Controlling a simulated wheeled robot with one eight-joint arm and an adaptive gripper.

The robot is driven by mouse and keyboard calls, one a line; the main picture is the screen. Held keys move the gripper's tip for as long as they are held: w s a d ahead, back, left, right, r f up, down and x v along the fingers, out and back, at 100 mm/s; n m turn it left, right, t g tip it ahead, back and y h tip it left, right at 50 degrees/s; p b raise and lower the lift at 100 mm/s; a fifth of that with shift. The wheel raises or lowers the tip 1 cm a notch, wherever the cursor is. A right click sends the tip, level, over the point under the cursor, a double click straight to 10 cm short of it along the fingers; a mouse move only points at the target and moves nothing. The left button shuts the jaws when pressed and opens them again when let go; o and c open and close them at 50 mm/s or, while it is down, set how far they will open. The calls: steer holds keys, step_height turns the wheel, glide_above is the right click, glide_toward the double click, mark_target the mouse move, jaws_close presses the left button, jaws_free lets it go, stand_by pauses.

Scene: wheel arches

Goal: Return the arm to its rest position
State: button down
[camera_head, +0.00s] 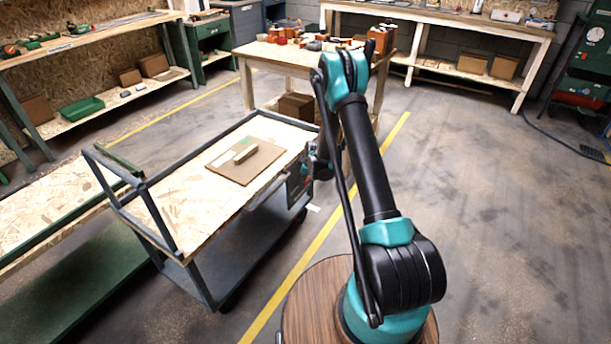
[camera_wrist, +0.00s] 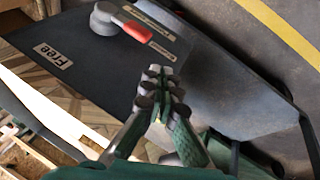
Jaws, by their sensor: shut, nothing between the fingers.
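My gripper (camera_wrist: 162,92) shows in the middle of the wrist view. Its fingers are together with nothing visible between them. In the wrist view, a dark panel (camera_wrist: 95,65) with a "Free" label and a grey knob with a red handle (camera_wrist: 122,24) lies beyond the fingers. In the head view my arm rises from its round wooden-topped base and bends over at the top. Its far end hangs beside the right end of the trolley (camera_head: 207,290), where my gripper is mostly hidden behind the arm.
A brown board (camera_head: 246,170) with a small light block (camera_head: 245,154) lies on the trolley's top. A wooden table (camera_head: 262,58) with orange and red parts stands behind the arm. Shelves line the left and back. The floor (camera_head: 490,200) to the right is clear.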

steer(key=shift+s+a+r, duration=0.15)
steer(key=shift+s+r, duration=0.2)
steer(key=shift+s, duration=0.35)
steer(key=s+d+r+m, duration=0.4)
steer(key=s+r, duration=0.5)
steer(key=r, duration=0.3)
steer(key=s+d+r+m, duration=0.35)
steer(key=s+r, duration=0.45)
steer(key=r, duration=0.3)
steer(key=s+d+r+m+h, duration=0.1)
steer(key=s+d+m, duration=0.1)
steer(key=s, duration=1)
steer(key=s+d+r+m, duration=0.2)
steer(key=s+d+m, duration=0.1)
steer(key=s, duration=1)
steer(key=shift+m+g+h, duration=0.4)
steer(key=shift+m, duration=0.35)
